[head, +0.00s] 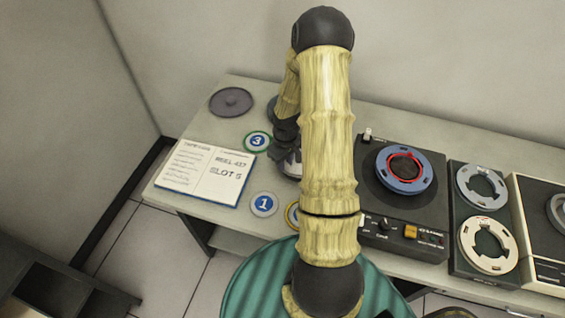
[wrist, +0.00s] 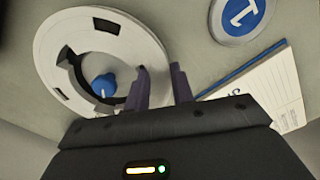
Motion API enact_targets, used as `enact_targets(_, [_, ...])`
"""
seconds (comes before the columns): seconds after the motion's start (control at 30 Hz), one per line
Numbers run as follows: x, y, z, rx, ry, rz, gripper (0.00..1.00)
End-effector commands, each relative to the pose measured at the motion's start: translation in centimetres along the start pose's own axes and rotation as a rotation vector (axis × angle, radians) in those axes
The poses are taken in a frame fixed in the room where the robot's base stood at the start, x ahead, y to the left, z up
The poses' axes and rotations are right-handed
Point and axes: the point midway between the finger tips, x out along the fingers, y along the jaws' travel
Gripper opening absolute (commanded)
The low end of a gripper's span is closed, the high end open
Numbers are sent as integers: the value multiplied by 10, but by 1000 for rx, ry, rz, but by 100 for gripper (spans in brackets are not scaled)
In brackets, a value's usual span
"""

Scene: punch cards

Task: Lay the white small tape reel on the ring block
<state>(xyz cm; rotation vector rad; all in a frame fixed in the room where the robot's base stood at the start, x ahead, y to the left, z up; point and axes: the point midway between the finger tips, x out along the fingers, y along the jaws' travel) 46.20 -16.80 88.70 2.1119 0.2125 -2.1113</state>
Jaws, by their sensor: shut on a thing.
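The white tape reel (wrist: 76,78), flat with small dark rim slots and a wide toothed centre hole, is at the left of the wrist view. My gripper (wrist: 160,88) is shut on its rim, one finger inside the hole and the other outside. A blue round thing (wrist: 104,85) with a white mark shows through the hole. Whether the reel touches anything below is unclear. In the head view my arm hides most of the gripper and the reel. I cannot make out for certain which thing is the ring block.
Number discs 3 (head: 257,142) and 1 (head: 264,204) lie beside an open booklet (head: 205,170); a yellow-rimmed disc is half hidden by my arm. A dark round disc (head: 231,101) lies behind. Right are a tape deck (head: 385,232) with a blue reel (head: 405,172) and two pale reels (head: 481,187).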

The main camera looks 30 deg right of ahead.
Motion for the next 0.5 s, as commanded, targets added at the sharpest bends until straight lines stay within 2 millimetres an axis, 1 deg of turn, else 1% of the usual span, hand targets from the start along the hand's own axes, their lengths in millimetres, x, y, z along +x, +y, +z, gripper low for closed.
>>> enact_targets(0.5, [11,0,0,0,1,1,0])
